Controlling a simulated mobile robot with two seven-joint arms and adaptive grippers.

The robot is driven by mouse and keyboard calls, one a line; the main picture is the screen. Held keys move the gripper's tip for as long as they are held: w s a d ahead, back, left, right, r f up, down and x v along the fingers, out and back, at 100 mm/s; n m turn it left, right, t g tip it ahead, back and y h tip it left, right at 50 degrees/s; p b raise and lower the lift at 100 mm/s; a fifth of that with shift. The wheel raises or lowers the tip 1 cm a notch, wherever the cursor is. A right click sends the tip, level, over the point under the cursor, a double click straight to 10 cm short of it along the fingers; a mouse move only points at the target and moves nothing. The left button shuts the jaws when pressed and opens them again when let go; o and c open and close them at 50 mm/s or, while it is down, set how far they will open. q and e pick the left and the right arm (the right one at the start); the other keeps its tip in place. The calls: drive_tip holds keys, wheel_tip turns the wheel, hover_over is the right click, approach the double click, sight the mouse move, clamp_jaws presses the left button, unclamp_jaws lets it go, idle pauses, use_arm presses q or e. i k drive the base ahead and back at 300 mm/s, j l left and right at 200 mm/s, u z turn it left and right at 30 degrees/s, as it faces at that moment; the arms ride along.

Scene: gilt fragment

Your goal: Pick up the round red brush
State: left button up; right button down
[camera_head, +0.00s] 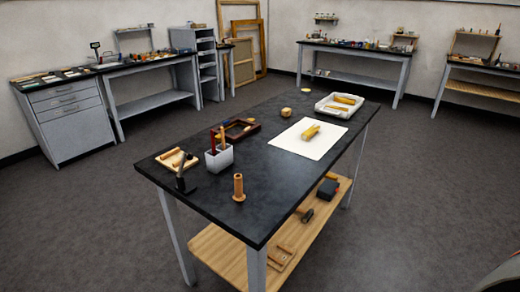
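A thin dark red upright handle (213,141) stands in a small white open holder (219,162) on the near left part of the black-topped table (255,190). It may be the round red brush, but its lower end is hidden inside the holder and it is too small to tell. A brown-orange stick (222,137) stands beside it in the same holder.
A white sheet (308,147) and white tray (340,105) lie farther right. Grey floor surrounds the table.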

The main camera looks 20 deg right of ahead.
sight(212, 133)
drive_tip(key=j+z, duration=0.2)
drive_tip(key=z, duration=0.2)
drive_tip(key=i+j+z, duration=0.1)
drive_tip(key=j+z, duration=0.15)
drive_tip(key=z, duration=0.15)
drive_tip(key=j+z, duration=0.2)
drive_tip(key=z, duration=0.25)
drive_tip(key=j+z, duration=0.25)
drive_tip(key=k+j+z, duration=0.1)
drive_tip(key=j+z, duration=0.2)
